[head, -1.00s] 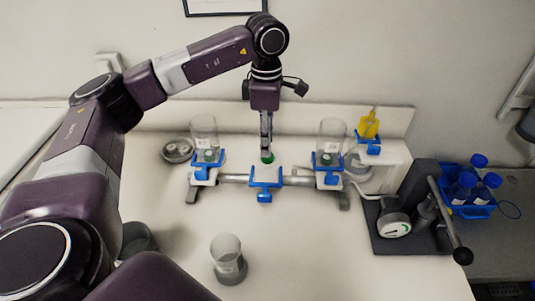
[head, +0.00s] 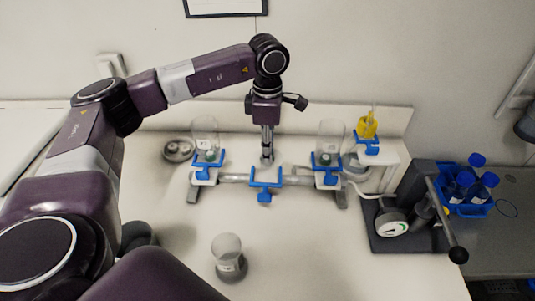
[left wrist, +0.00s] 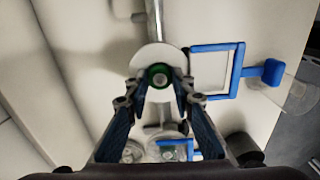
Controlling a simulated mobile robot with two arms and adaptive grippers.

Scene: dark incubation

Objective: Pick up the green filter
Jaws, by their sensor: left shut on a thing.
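The green filter (left wrist: 158,75) shows in the left wrist view as a green ring with a pale centre, between my fingertips. My left gripper (left wrist: 160,84) is shut on it; it also shows in the head view (head: 267,154), pointing down behind the empty middle blue clamp (head: 265,184) of the manifold. In the head view I cannot make out the green of the filter. A white round piece (left wrist: 157,52) lies behind the filter in the wrist view; whether they touch is unclear. My right gripper is not in view.
Clear cups (head: 205,130) (head: 331,132) stand at the left and right blue clamps of the manifold. A clear cup (head: 227,247) stands at the front. A yellow item (head: 367,125) and a gauge device (head: 394,225) are at the right. A blue rack (head: 467,208) holds blue-capped bottles.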

